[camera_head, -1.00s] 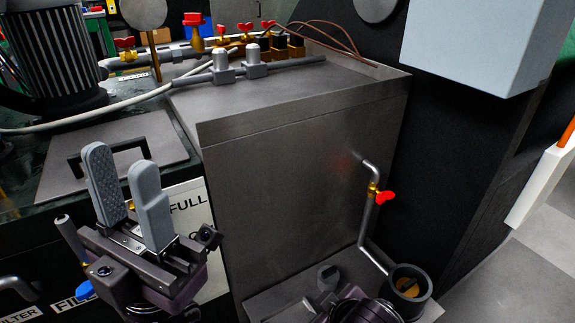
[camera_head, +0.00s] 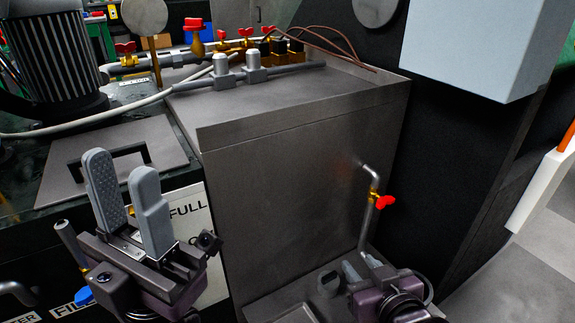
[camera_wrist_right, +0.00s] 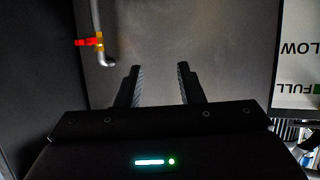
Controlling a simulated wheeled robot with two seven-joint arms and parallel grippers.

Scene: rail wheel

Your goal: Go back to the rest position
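My left gripper (camera_head: 121,172) stands at the lower left of the head view, its two grey fingers pointing up with a clear gap between them and nothing held. It is in front of the tank's left side and the FULL label (camera_head: 190,207). My right gripper (camera_head: 361,266) is at the lower right of the head view, close to the lower end of the bent pipe; whether they touch I cannot tell. In the right wrist view its two dark fingers (camera_wrist_right: 158,74) are apart with nothing between them, facing the grey tank wall.
A grey metal tank (camera_head: 300,190) fills the middle. A bent pipe with a red valve handle (camera_head: 385,202) runs down its front, also at upper left in the wrist view (camera_wrist_right: 84,43). Pipes with red valves (camera_head: 195,25) lie on top. A pale box (camera_head: 475,45) hangs upper right.

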